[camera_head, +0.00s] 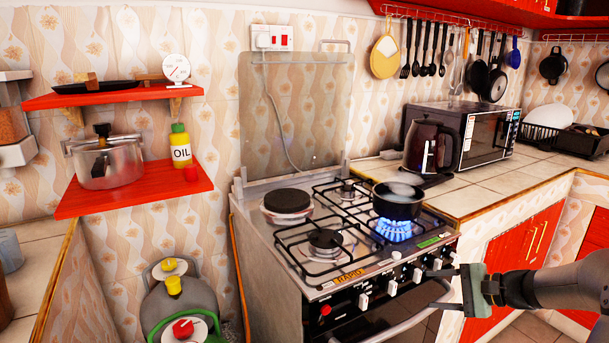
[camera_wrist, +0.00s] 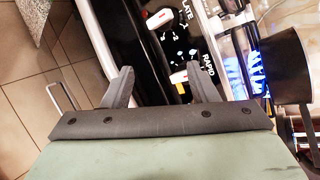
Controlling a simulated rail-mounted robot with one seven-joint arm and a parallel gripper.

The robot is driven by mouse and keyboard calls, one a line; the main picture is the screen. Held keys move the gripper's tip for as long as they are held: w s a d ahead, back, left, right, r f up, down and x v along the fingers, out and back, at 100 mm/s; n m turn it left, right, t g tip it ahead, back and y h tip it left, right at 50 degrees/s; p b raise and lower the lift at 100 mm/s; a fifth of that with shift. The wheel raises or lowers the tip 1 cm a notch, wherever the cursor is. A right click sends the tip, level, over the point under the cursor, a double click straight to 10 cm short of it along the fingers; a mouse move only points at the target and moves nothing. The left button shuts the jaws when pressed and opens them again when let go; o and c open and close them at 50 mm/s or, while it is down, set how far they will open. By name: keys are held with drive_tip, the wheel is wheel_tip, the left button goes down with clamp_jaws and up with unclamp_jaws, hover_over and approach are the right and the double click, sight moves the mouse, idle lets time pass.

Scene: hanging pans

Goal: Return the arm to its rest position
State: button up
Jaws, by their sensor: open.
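My gripper (camera_head: 434,289) is at the lower right in the head view, in front of the stove's control panel. Its two fingers are apart and nothing is between them. In the wrist view, the open fingers (camera_wrist: 159,78) point toward the panel with its white knobs (camera_wrist: 178,77). My arm comes in from the right edge; no rest position is marked in either view. A dark pot (camera_head: 398,202) with pale contents stands over a lit blue flame (camera_head: 393,230) on the stove (camera_head: 290,270). The pot also shows at the right of the wrist view (camera_wrist: 285,70).
The oven handle (camera_head: 395,325) runs just below my gripper. A kettle (camera_head: 428,148) and microwave (camera_head: 487,137) stand on the tiled counter. Pans and utensils hang on the wall rail. Red shelves (camera_head: 130,200) at left hold a steel pot and oil bottle. Open floor lies right of the stove.

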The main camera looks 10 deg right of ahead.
drive_tip(key=s+a+r+n+g+h+p, duration=0.1)
drive_tip(key=s+a+r+n+g+p, duration=0.15)
drive_tip(key=a, duration=0.45)
drive_tip(key=s+a+r+n+g+p, duration=0.1)
drive_tip(key=a+r+n+g+p, duration=0.15)
drive_tip(key=a, duration=0.35)
drive_tip(key=s+a+r+n+g+h+p, duration=0.1)
drive_tip(key=s+a+r+n+h+p, duration=0.3)
drive_tip(key=s, duration=0.6)
drive_tip(key=s+a+r+n+g+h+p, duration=0.2)
drive_tip(key=s+a+r+n+h+p, duration=0.2)
drive_tip(key=s, duration=0.7)
drive_tip(key=a+r+n+p, duration=0.2)
drive_tip(key=a+p, duration=0.2)
drive_tip(key=shift+a+r+n+g, duration=0.3)
